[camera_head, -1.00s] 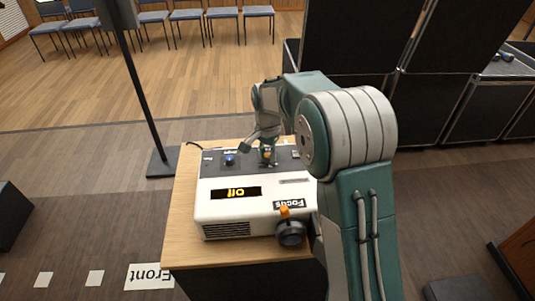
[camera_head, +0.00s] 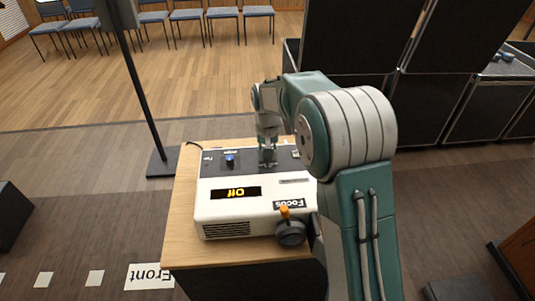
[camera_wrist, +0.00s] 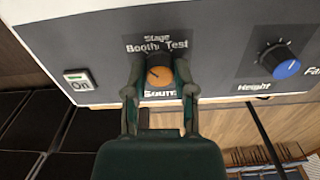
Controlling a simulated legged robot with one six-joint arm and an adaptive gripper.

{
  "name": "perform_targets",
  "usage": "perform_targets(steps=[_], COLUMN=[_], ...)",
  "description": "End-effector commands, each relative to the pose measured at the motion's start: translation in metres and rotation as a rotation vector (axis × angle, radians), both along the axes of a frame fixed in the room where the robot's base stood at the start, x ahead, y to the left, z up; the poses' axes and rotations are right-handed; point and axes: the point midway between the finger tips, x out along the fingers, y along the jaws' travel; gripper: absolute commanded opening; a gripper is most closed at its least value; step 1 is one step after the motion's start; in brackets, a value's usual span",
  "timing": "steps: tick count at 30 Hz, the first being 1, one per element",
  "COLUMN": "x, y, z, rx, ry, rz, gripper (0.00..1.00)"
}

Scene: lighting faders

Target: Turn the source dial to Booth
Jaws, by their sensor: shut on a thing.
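The source dial (camera_wrist: 159,75) is a dark knob with an orange cap on the grey panel of the white projector-like box (camera_head: 250,209). In the wrist view, the words Stage, Booth (camera_wrist: 141,46) and Test are printed above it, and a partly covered label is below. A small pale mark on the cap seems to point up and left, roughly towards Booth, but it is too small to be sure. My gripper (camera_wrist: 160,88) is shut on the dial, one finger at each side. In the head view my gripper (camera_head: 267,162) hides the dial.
A blue-capped Height dial (camera_wrist: 285,68) is right of the source dial, and an On button (camera_wrist: 79,79) is left. An orange Focus lever (camera_head: 285,212) is on the box's near side. The box stands on a wooden-topped stand (camera_head: 182,235). A black pole stands behind left.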

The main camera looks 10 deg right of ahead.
Motion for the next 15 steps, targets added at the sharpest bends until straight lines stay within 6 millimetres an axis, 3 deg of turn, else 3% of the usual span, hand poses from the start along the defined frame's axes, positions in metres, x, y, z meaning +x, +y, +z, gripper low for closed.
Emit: perform_targets(steps=[15], x=[0.0009], y=[0.0008], z=[-0.0012], rx=[0.001], ry=[-0.003], rz=[0.057], gripper=[0.0])
